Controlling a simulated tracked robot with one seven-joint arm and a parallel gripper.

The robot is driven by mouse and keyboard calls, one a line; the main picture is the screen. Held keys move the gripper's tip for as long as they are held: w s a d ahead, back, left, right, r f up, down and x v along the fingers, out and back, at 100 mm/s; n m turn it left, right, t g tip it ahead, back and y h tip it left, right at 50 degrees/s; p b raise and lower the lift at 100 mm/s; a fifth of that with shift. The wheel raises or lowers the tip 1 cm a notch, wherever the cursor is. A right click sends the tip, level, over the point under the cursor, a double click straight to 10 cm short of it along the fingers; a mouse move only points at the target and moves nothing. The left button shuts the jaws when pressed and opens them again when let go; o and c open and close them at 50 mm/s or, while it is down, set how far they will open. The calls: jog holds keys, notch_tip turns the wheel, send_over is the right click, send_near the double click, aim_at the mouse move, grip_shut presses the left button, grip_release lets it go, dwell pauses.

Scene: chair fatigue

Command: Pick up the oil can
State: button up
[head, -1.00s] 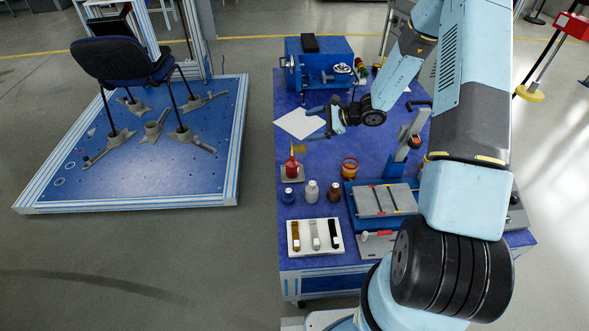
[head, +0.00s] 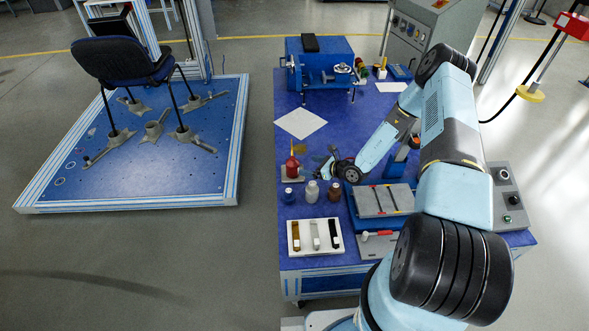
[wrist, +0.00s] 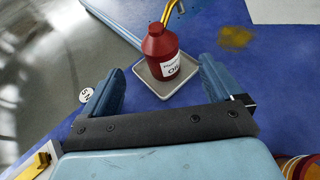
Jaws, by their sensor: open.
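The oil can (head: 292,167) is a red bottle with a yellow spout. It stands upright on a small grey tray (head: 285,180) on the blue table. In the wrist view the oil can (wrist: 162,55) has a white label reading "OIL" and stands in the tray (wrist: 181,97), between and beyond the fingertips. My gripper (wrist: 157,78) is open and empty, with one blue finger toward each side of the can. In the head view my gripper (head: 316,165) is just right of the can; its fingers are small and partly unclear there.
A white tray with several strips (head: 293,246) lies nearer. A blue machine (head: 320,62) stands at the back, and a paper sheet (head: 301,123) lies behind the can.

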aim_at(290, 163)
jog(key=x, duration=1.2)
jog(key=shift+w+d, duration=0.1)
jog(key=c, duration=1.4)
jog(key=shift+r, duration=0.15)
